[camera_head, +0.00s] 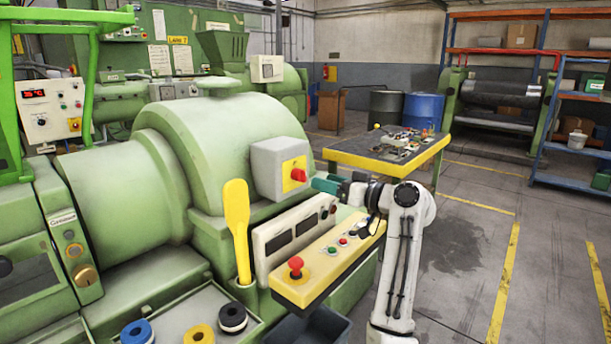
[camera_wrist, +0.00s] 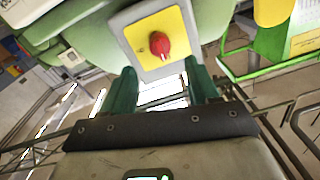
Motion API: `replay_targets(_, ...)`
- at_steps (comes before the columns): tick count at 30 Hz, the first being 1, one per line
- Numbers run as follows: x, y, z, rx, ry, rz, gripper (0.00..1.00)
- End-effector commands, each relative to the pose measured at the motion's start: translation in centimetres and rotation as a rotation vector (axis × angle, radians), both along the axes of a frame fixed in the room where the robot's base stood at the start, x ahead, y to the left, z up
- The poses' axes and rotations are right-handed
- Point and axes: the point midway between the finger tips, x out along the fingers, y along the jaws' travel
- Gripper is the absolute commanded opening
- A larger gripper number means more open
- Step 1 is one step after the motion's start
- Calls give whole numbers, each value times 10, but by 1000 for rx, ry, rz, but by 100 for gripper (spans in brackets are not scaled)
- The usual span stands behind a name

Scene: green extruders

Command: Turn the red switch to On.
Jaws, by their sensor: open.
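The red switch (camera_head: 298,175) is a rotary knob on a yellow plate on the side of a grey box (camera_head: 270,165), which is fixed to the green machine. In the wrist view the red switch (camera_wrist: 160,45) sits on its yellow plate (camera_wrist: 150,22), ahead of and between my fingers. My gripper (camera_head: 318,184) is just right of the switch in the head view. Its green fingers (camera_wrist: 163,78) are spread apart with nothing between them, and they appear short of the knob. The switch's On and Off markings are too small to read.
Below is a yellow-topped control panel (camera_head: 335,250) with a red mushroom button (camera_head: 295,265). A yellow paddle (camera_head: 237,225) stands upright to the left. A cluttered black table with yellow edges (camera_head: 365,160) is behind my arm. The floor at right is open.

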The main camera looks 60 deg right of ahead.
Motion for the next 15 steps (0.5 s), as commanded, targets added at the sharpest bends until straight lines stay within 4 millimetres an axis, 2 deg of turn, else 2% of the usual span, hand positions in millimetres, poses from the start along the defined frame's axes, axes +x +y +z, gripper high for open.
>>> replay_targets(1, 11, -1, 1, 1, 2, 4, 60)
replay_targets(6, 39, -6, 1, 1, 1, 2, 60)
replay_targets(15, 66, -12, 0, 0, 1, 0, 60)
